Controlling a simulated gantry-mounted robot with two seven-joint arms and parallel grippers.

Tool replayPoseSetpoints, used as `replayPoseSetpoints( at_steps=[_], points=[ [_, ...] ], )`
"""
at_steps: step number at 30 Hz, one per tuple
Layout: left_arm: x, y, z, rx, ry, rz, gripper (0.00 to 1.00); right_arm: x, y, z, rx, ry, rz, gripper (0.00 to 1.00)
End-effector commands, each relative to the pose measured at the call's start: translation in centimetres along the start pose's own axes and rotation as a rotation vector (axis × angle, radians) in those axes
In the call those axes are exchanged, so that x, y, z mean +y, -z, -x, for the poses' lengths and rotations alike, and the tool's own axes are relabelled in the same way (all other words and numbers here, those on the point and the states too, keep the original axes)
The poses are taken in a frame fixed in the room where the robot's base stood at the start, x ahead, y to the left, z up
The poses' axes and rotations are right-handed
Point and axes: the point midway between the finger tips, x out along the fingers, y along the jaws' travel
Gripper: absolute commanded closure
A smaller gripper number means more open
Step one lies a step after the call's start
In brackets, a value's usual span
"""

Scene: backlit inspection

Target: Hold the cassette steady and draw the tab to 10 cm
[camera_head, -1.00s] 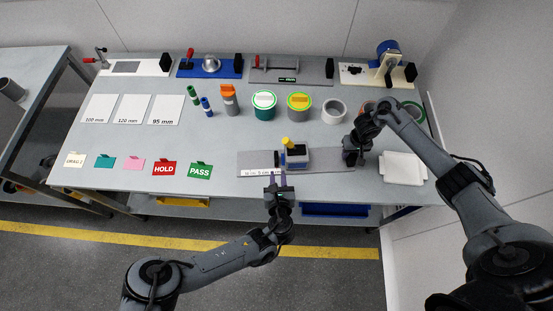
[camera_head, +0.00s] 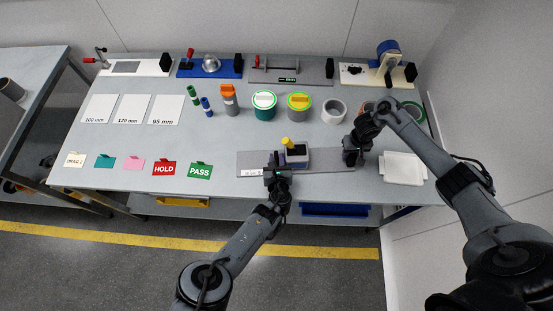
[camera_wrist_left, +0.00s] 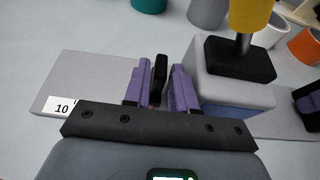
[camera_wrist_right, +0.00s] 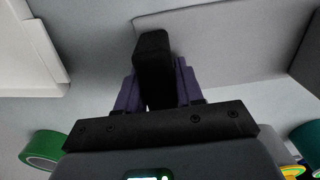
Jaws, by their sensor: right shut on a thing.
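The cassette, a pale and blue block with a dark top and a yellow knob (camera_head: 296,154), sits on a grey base plate (camera_head: 255,160). The left wrist view shows its side (camera_wrist_left: 235,88). My left gripper (camera_head: 277,163) is at the cassette's left side. Its purple fingers stand either side of the upright black tab (camera_wrist_left: 159,75), seemingly not clamped on it. A white scale strip marked 10 (camera_wrist_left: 62,107) shows left of the fingers; the rest is hidden. My right gripper (camera_head: 352,155) is shut on a black block (camera_wrist_right: 152,58) at the plate's right end.
A white tray (camera_head: 404,168) lies right of my right gripper. Tubs and tape rolls stand behind the cassette, including a grey-yellow tub (camera_head: 299,108). Coloured tags, such as the green PASS tag (camera_head: 200,171), lie to the left. The table between tag and plate is clear.

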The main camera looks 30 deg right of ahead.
Motion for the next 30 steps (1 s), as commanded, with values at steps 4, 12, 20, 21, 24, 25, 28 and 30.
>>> replayPoseSetpoints(
  at_steps=[4,12,20,21,24,25,28,30],
  points=[
    [-0.1,0.0,-0.1,0.000,0.000,0.001,0.74,0.0,-0.1,-0.1,-0.002,-0.001,0.000,1.00],
    [0.0,0.0,-0.1,0.000,0.000,0.001,0.74,0.0,-0.1,-0.1,-0.002,-0.001,0.000,1.00],
    [0.0,0.0,-0.1,0.000,0.000,0.001,1.00,0.0,-0.1,-0.1,-0.002,-0.001,0.000,1.00],
    [0.0,0.0,-0.1,0.000,0.000,0.001,1.00,0.0,-0.1,-0.1,-0.002,-0.001,0.000,1.00],
    [0.0,0.0,-0.1,0.000,0.000,0.001,1.00,0.0,-0.1,-0.1,-0.002,-0.001,0.000,1.00],
    [0.0,0.0,-0.1,0.000,0.000,0.001,1.00,0.0,-0.1,-0.1,-0.002,-0.001,0.000,1.00],
    [0.2,0.0,-0.2,0.001,-0.001,0.000,1.00,0.0,-0.1,-0.1,-0.002,-0.001,0.000,1.00],
    [1.1,0.1,-0.2,0.002,-0.003,0.000,1.00,0.0,-0.1,-0.1,-0.002,-0.001,0.000,1.00]
  ],
)
